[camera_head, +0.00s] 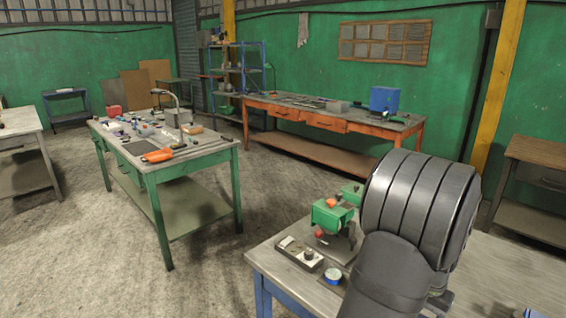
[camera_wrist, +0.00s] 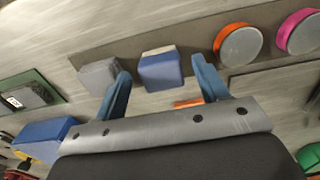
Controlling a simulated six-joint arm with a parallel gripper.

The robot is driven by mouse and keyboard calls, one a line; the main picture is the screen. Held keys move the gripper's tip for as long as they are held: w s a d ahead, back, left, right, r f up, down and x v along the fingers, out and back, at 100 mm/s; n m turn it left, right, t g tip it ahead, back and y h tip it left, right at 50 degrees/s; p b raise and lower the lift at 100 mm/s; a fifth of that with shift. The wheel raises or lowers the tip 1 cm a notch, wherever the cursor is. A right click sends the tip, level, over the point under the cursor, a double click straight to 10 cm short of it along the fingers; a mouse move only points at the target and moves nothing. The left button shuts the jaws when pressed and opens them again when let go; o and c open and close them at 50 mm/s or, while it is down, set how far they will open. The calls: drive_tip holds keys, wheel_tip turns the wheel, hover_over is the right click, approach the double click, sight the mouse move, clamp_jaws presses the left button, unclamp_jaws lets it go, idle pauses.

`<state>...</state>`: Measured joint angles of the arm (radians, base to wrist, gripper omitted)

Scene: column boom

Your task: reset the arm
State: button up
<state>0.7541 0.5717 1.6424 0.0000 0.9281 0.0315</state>
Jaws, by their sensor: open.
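My arm fills the lower right of the head view, with its large grey joint in front of the nearest workbench (camera_head: 272,262). My gripper (camera_wrist: 163,84) shows in the wrist view with two blue fingers spread apart. Nothing is clamped between the fingers. A blue block (camera_wrist: 160,72) with a pale top lies beyond the fingertips, in line with the gap. A grey block (camera_wrist: 99,77) lies by the left finger. I cannot tell how far the fingertips are above the surface. The gripper is not clearly visible in the head view.
In the wrist view, an orange-rimmed disc (camera_wrist: 238,42) and a pink-rimmed disc (camera_wrist: 301,32) sit at upper right, and a larger blue box (camera_wrist: 45,137) at lower left. A green machine (camera_head: 331,214) stands on the near bench. A green table (camera_head: 190,158) and orange bench (camera_head: 330,123) stand beyond open floor.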

drive_tip(key=shift+r, duration=0.3)
